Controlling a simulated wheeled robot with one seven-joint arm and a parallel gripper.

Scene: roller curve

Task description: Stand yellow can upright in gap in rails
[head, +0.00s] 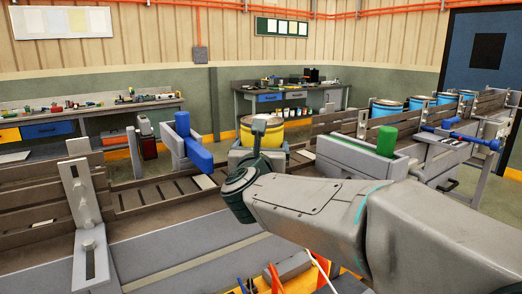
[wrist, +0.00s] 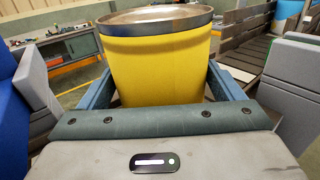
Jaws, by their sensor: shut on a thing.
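The yellow can (head: 285,134) stands upright at the middle of the head view, with a dark rim and a brownish top. It fills the upper middle of the wrist view (wrist: 158,70). My gripper (wrist: 160,84) is shut on it, with a blue-grey finger on each side. In the head view my wrist hides part of the can. The can is in line with the rails (head: 155,193), between the left run and the grey-walled right section (head: 345,160). The can's base is partly hidden, so I cannot tell whether it rests on anything.
Several blue drums (head: 385,108) line the back right. Workbenches stand along the wall. Grey upright brackets (head: 82,200) rise at the front left.

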